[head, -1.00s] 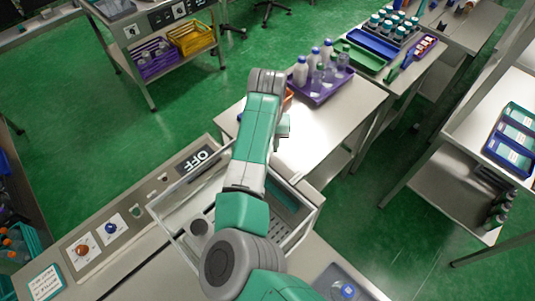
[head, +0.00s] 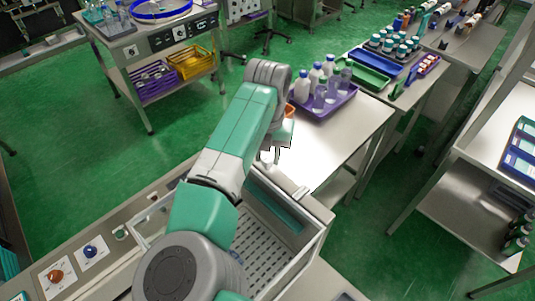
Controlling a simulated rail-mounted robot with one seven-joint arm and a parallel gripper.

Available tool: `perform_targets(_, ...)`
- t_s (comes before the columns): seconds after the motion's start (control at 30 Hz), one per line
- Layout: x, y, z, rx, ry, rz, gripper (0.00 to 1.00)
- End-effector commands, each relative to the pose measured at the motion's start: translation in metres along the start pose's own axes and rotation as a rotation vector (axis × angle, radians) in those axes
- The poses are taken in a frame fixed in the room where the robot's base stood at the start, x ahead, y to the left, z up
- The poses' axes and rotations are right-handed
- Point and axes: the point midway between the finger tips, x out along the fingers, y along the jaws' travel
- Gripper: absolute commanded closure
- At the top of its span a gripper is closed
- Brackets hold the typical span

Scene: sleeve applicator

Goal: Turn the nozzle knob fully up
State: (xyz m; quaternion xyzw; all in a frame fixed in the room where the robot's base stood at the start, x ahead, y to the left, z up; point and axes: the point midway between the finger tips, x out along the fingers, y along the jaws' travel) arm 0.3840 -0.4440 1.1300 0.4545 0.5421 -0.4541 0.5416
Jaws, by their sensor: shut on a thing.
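An orange knob (head: 55,275) and a blue knob (head: 90,252) sit on white plates on the applicator's panel, at the lower left of the head view. Their labels are too small to read, so I cannot tell which is the nozzle knob. My gripper (head: 269,157) is well to the right of both knobs, at the far end of the applicator beside the side table. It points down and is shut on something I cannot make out. The arm hides part of the applicator's panel and basin.
The applicator's open basin (head: 319,246) has a slotted floor. The side table (head: 350,135) holds a purple tray (head: 329,105) of bottles close behind my gripper. A shelf rack (head: 455,170) stands at right. Green floor lies clear at left.

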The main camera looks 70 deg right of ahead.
Motion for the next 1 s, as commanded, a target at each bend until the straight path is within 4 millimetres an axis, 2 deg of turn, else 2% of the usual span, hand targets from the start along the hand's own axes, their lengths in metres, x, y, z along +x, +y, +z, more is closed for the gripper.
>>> perform_targets(0.1,0.001,0.0,0.0,0.001,-0.001,0.0,0.92)
perform_targets(0.13,0.001,0.0,0.0,0.001,-0.001,0.0,0.64)
perform_targets(0.2,0.001,0.0,0.0,0.0,-0.001,0.0,0.5)
perform_targets(0.23,0.001,0.0,0.0,0.0,-0.001,0.0,0.48)
perform_targets(0.53,-0.005,0.0,0.001,0.0,-0.002,0.0,0.48)
perform_targets(0.8,-0.057,0.0,0.001,0.0,-0.002,0.001,0.48)
perform_targets(1.0,-0.077,0.0,0.001,0.0,-0.001,0.0,0.48)
